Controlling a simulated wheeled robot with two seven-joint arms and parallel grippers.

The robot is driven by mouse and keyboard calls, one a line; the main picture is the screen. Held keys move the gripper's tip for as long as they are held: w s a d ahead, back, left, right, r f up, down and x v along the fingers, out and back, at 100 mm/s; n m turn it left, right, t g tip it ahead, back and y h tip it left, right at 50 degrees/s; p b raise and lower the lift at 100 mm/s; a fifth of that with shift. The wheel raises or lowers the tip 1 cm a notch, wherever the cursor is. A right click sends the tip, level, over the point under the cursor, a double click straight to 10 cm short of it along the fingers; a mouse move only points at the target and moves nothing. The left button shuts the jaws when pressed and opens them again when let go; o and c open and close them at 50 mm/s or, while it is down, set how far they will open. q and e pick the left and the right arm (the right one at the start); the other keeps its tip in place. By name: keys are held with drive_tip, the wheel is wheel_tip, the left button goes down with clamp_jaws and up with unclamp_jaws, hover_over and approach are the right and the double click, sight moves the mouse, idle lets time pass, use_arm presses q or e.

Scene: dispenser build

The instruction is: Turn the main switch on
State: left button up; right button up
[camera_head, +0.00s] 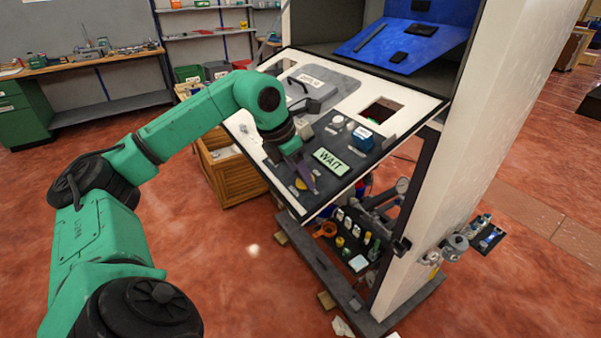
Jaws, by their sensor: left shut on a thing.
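The dispenser's dark control panel (345,187) is tilted and carries a lit green display reading "WAIT" (331,161). My left gripper (308,184) reaches down to the panel's lower left part, left of the display. It is shut on a small part there, which the fingers mostly hide; it looks like the main switch. A yellow round piece (300,184) shows right beside the fingertips. Whether the switch stands on or off cannot be seen. My right gripper is not in view.
A blue knob (362,134) and a square opening (381,111) lie higher on the sloped top. A grey lid (318,82) is at its upper left. A wooden crate (228,176) stands left of the machine. The floor in front is mostly clear.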

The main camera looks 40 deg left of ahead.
use_arm(q)
drive_tip(key=shift+r, duration=0.1)
idle(0.4)
drive_tip(key=o, duration=1.4)
drive_tip(key=p+v, duration=0.2)
drive_tip(key=v, duration=1.2)
drive_tip(key=shift+s+a+r, duration=0.1)
drive_tip(key=shift+r, duration=0.1)
